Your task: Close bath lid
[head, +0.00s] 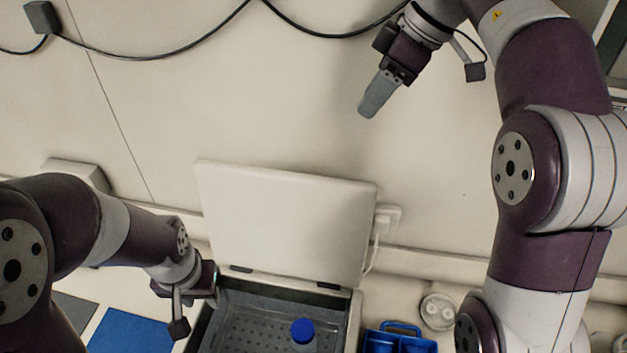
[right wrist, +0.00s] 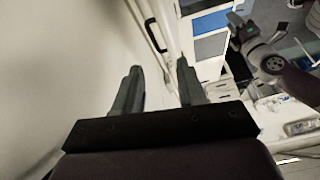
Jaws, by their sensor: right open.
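The bath (head: 222,325) is a grey open box at the bottom middle of the head view, with a perforated floor. Its white lid (head: 290,222) stands open and upright on hinges at the back, close to the wall. A blue-capped bottle (head: 303,331) stands inside the bath. My left gripper (head: 205,283) is at the bath's left edge, left of the lid's lower corner; its fingers are mostly hidden. My right gripper (head: 375,95) is raised high above and right of the lid, apart from it. In the right wrist view its two fingers (right wrist: 158,90) are spread with nothing between them.
A blue rack (head: 398,338) and a small round dish (head: 438,311) stand right of the bath. A blue mat (head: 130,331) lies at left. A wall socket with a cable (head: 387,220) is beside the lid. Black cables (head: 170,52) hang along the wall.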

